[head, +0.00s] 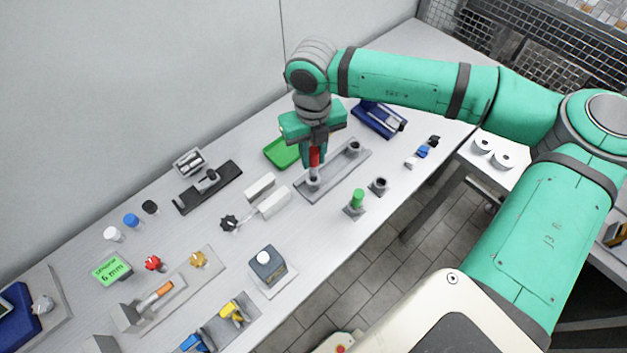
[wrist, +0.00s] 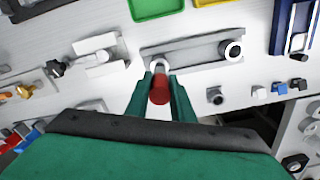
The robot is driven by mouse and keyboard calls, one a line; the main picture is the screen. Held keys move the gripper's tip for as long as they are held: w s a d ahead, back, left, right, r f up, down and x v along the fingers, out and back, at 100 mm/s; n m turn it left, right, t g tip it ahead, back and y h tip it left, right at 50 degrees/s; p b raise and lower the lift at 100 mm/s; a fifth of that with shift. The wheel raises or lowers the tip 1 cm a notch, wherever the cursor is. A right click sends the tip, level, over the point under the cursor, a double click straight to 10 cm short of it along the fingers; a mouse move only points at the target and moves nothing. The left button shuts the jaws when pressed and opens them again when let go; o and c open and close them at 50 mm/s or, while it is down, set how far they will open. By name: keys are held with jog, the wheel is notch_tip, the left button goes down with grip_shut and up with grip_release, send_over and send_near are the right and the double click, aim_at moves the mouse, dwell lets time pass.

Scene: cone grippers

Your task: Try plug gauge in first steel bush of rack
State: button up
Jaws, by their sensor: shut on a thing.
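My gripper (head: 313,163) is shut on the red handle of the plug gauge (head: 315,156) and points down over the near-left end of the grey rack (head: 334,172). The gauge also shows in the wrist view (wrist: 160,92), upright between the fingers. A steel bush (head: 313,186) stands at that end of the rack, directly under the gauge. The gauge's lower end meets the bush's mouth in the picture; I cannot tell whether it is inside or just above. A second bush (head: 354,147) stands at the rack's far-right end, apart from the gripper.
A green-topped piece (head: 357,199) and a dark loose bush (head: 378,185) stand in front of the rack.

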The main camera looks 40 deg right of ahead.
aim_at(313, 149)
jog(key=shift+r, duration=1.7)
jog(key=shift+d, duration=0.1)
